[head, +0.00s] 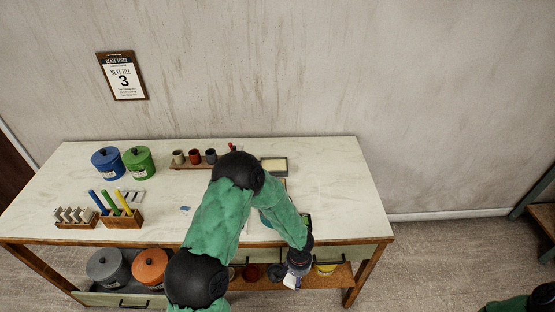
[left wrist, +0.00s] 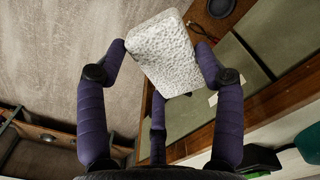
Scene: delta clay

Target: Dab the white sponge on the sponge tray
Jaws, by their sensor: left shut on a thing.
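The white speckled sponge (left wrist: 165,55) is between the fingers of my left gripper (left wrist: 165,60) in the left wrist view. My left gripper (head: 298,262) is shut on it, in front of the worktable's front edge in the head view. There only a small pale part of the sponge (head: 291,282) shows. A shallow dark-rimmed tray with a cream surface (head: 274,165) lies at the back right of the tabletop; I cannot tell whether it is the sponge tray. My left arm hides part of the tabletop. My right gripper is not in view.
The worktable (head: 335,180) has clear space at its right end. Blue (head: 107,162) and green (head: 139,161) canisters, a rack of small cups (head: 194,157) and a tool holder (head: 120,218) stand further left. Grey (head: 107,268) and orange (head: 150,267) pots sit on the lower shelf.

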